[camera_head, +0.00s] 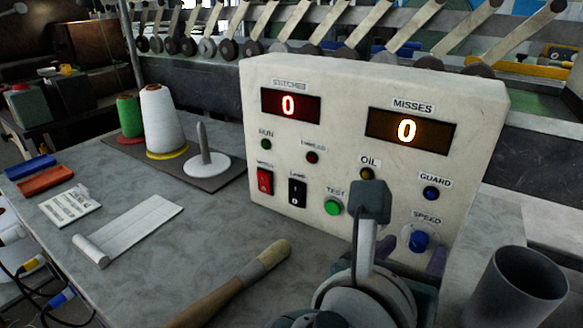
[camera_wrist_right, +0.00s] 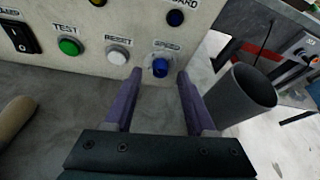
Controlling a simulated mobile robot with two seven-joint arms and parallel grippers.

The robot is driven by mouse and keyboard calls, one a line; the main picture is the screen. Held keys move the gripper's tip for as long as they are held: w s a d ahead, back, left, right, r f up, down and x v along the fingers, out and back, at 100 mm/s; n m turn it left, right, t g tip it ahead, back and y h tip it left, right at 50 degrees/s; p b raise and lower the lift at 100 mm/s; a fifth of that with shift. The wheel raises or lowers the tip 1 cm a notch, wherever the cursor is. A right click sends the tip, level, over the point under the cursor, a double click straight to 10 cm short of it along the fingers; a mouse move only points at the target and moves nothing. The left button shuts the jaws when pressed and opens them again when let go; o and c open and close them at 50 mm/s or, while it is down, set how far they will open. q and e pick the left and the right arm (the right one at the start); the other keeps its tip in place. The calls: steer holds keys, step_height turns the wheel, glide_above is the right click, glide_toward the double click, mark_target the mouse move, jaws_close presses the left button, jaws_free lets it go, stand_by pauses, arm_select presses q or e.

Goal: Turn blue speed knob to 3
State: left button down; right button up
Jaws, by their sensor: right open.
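The blue speed knob (camera_head: 419,241) sits at the lower right of the cream control panel (camera_head: 345,75), under the SPEED label. It also shows in the right wrist view (camera_wrist_right: 160,68). Its pointer and scale numbers are too small to read. My right gripper (camera_wrist_right: 182,82) is open, with its two purple fingers on either side of the knob's position in the wrist view and the knob a little beyond the tips. The fingers do not clearly touch it. In the head view my right arm hides part of the panel's lower edge. My left gripper is not in view.
A dark grey cup (camera_head: 522,285) stands close to the right of my right gripper. A wooden-handled tool (camera_head: 235,285) lies on the grey table in front. Green TEST (camera_wrist_right: 69,46) and white RESET (camera_wrist_right: 117,55) buttons are left of the knob. Thread cones (camera_head: 162,120) stand at left.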

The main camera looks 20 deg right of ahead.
steer(key=shift+w+d+f, duration=0.25)
steer(key=shift+w+d, duration=0.05)
steer(key=shift+d, duration=0.2)
jaws_close()
stand_by(0.3)
